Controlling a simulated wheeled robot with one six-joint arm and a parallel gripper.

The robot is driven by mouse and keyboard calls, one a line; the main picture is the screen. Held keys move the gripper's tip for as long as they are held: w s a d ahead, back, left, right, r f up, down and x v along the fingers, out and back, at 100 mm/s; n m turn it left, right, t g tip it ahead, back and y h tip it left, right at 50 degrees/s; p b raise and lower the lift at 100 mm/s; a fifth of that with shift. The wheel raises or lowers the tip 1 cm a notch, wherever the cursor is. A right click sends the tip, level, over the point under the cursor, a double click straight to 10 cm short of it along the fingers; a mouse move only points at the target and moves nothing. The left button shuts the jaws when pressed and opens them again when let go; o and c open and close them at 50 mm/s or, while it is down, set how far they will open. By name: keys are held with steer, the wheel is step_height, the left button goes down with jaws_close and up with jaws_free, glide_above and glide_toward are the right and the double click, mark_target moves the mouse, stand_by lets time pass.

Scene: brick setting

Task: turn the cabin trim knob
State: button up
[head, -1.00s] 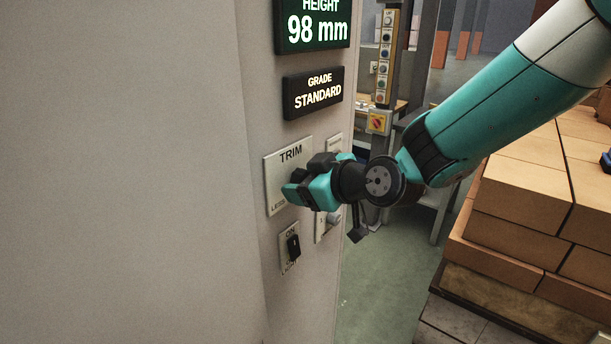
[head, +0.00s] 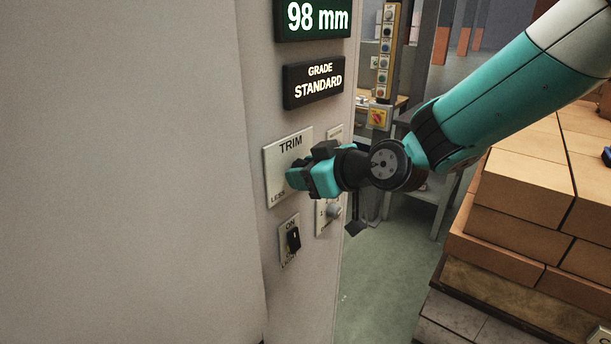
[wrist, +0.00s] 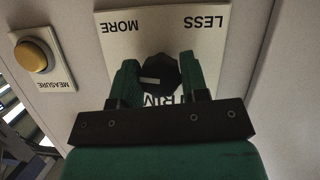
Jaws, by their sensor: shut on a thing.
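The trim knob (wrist: 160,72) is black and faceted with a pale pointer line, in the middle of a cream plate (wrist: 110,40) marked LESS, MORE and TRIM. The lettering appears upside down in the wrist view. My gripper (wrist: 158,67) has its two green fingers on either side of the knob, shut on it. In the head view my gripper (head: 299,178) is at the TRIM plate (head: 274,160) on the cabin wall and hides the knob and part of the plate.
A light switch (head: 293,240) is just below the TRIM plate, and a small grey knob (head: 334,211) is to the right. A MEASURE button (wrist: 34,57) shows in the wrist view. Stacked bricks (head: 520,185) stand right.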

steer(key=shift+f+m+g+y+b, duration=0.1)
steer(key=shift+m+g+y+b, duration=0.6)
steer(key=shift+m+b, duration=0.45)
steer(key=shift+m+g+b, duration=0.3)
steer(key=shift+m+g, duration=0.2)
steer(key=shift+m, duration=0.35)
steer(key=shift+y, duration=0.4)
steer(key=o, duration=0.9)
steer(key=shift+o, duration=0.2)
steer(key=b+v, duration=0.4)
steer(key=v, duration=1.3)
steer(key=shift+r+b, duration=0.3)
